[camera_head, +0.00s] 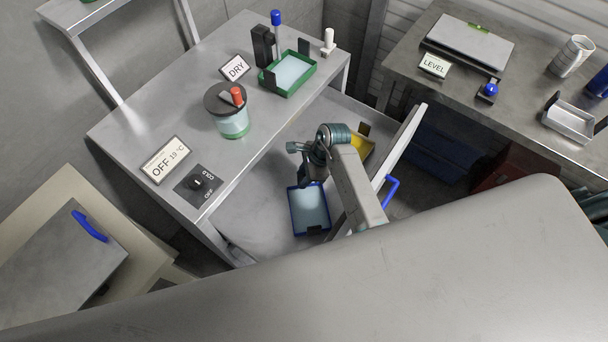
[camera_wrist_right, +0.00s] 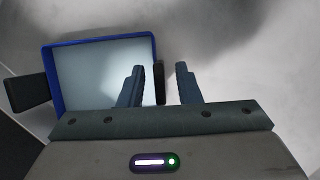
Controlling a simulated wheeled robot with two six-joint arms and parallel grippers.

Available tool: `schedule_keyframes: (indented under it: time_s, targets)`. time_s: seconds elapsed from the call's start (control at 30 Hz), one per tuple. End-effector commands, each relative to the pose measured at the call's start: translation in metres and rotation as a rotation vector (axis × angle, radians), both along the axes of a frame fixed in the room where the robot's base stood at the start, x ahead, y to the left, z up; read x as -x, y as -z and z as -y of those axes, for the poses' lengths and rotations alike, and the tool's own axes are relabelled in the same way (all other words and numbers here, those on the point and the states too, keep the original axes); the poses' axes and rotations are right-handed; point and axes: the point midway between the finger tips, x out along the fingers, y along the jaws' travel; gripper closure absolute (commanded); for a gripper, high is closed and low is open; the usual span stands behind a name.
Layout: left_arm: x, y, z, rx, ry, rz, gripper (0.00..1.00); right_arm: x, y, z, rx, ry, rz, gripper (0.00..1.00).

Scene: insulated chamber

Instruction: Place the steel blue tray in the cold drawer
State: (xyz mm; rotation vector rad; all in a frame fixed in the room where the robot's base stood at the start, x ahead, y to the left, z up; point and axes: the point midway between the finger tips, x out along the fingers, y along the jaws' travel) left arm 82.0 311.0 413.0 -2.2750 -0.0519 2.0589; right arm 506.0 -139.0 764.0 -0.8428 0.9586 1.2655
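The steel blue tray (camera_head: 292,214), blue-rimmed with a pale inside and dark end tabs, lies on the floor of the open drawer (camera_head: 255,205). It also shows in the right wrist view (camera_wrist_right: 100,40). My right gripper (camera_head: 309,178) is over the tray's far end, partly hiding it. In the wrist view my right fingers (camera_wrist_right: 160,68) are apart, with a dark tab (camera_wrist_right: 159,84) of the tray between them and a gap on either side. My left gripper is out of view.
A yellow tray (camera_head: 362,146) is in the drawer, partly behind my right arm. The drawer front has a blue handle (camera_head: 390,188). On the bench above stand a green tray (camera_head: 300,89), a lidded jar (camera_head: 233,122), and a dial (camera_head: 196,183) beside an "OFF 19 °C" display (camera_head: 165,160).

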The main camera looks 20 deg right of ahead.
Motion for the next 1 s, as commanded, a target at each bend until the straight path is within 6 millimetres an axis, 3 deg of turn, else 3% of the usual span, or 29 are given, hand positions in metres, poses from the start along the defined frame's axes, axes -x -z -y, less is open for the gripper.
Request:
schedule_keyframes:
  time_s: [0.27, 0.7, 1.0]
  targets:
    - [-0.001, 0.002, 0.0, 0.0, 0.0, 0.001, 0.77, -0.001, -0.011, 0.004, 0.001, 0.001, 0.004, 0.69]
    - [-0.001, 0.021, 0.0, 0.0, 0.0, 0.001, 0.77, 0.003, -0.092, 0.038, 0.002, 0.0, 0.005, 0.69]
    - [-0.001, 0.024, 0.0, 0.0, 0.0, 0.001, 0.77, 0.005, -0.114, 0.046, 0.0, -0.001, 0.001, 0.69]
